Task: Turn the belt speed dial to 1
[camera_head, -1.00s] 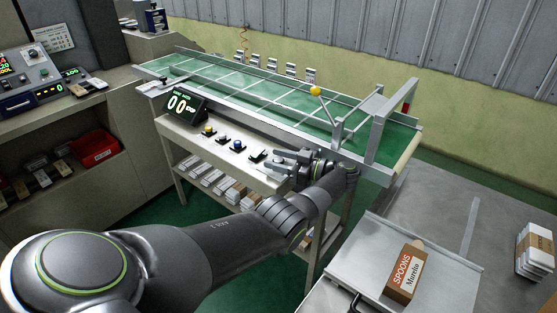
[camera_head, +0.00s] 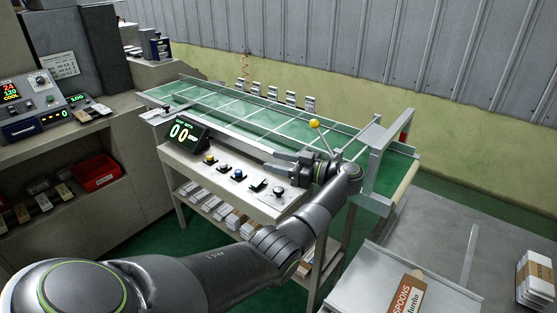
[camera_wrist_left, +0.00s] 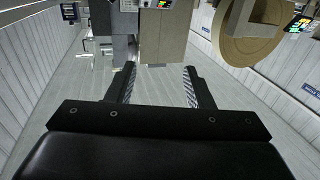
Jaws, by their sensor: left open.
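The control shelf (camera_head: 205,172) in front of the green conveyor carries a row of controls. A small round knob (camera_head: 279,191) at its right end looks like a dial; its markings are too small to read. My right gripper is not in view.
Several other buttons sit along the shelf, including a yellow one (camera_head: 210,159). A lever with a yellow ball (camera_head: 314,124) and a metal frame (camera_head: 378,150) stand close to my left wrist. A SPOONS carton (camera_head: 407,296) lies on the tray at lower right.

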